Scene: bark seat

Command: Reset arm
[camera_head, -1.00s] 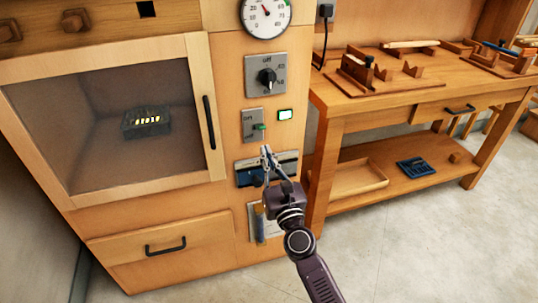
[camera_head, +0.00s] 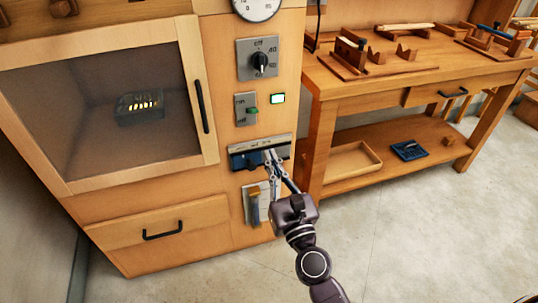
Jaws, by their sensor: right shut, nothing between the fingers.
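My right gripper (camera_head: 270,158) is in front of the wooden cabinet's control column, with its fingers shut and empty. My right arm comes up from the bottom edge. My left gripper is not in view.
The cabinet has a glass door (camera_head: 100,105) with a glowing dark block (camera_head: 139,106) inside, a dial (camera_head: 260,62) and a drawer (camera_head: 160,233). A wooden workbench (camera_head: 330,90) with tools stands on the right. Bare floor (camera_head: 420,230) lies in front of it.

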